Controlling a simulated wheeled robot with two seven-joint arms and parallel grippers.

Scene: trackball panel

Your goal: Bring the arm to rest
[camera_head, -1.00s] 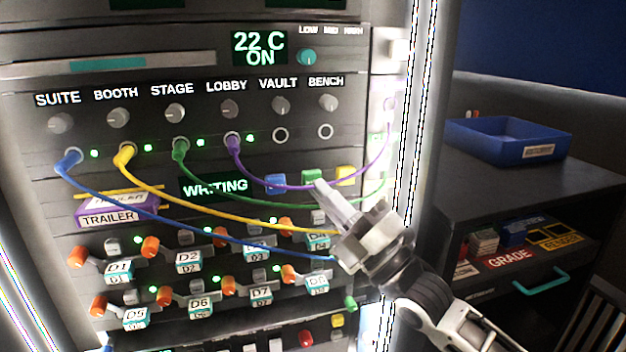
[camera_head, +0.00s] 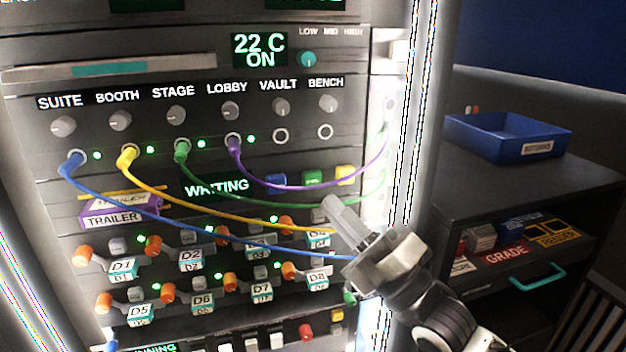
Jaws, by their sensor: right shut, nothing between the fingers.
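My right gripper (camera_head: 334,208) shows in the head view in front of the right part of the rack panel (camera_head: 60,110). Its fingers are shut and empty and point up and to the left. They are just below the green and yellow square buttons and overlap the panel near the D4 label. The gripper and wrist hide part of the panel behind them, including the right ends of the yellow cable (camera_head: 200,208) and the blue cable (camera_head: 215,233). My left gripper is not in view.
A green cable (camera_head: 240,198) and a purple cable (camera_head: 330,180) loop to the panel's right side. Several orange-ended levers stand out beside the D labels. A purple TRAILER box (camera_head: 120,212) sits at left. A dark cabinet (camera_head: 470,190) with a blue tray (camera_head: 505,145) stands at right.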

